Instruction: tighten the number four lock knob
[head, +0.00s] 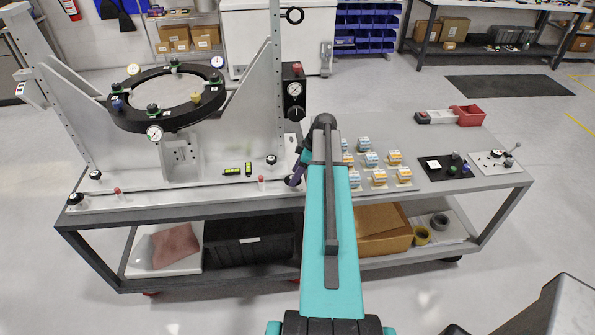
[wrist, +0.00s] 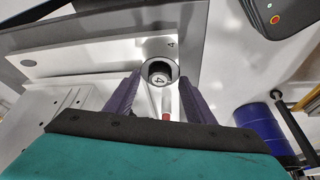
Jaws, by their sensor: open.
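The number four lock knob (wrist: 159,74) is a round black knob with a pale top marked 4. In the wrist view it sits near a corner of the fixture's light base plate (wrist: 90,60), beside a printed 4. My gripper (wrist: 160,80) is open, with one purple finger on each side of the knob. I cannot tell whether either finger touches it. In the head view my gripper (head: 294,181) is at the right front end of the base plate (head: 200,197), and the knob is not clearly visible there.
A black ring (head: 125,120) with gauges and clamps stands between two upright brackets. A red-tipped pin (wrist: 166,117) is close to the knob. Several small blocks (head: 378,178) lie right of my arm.

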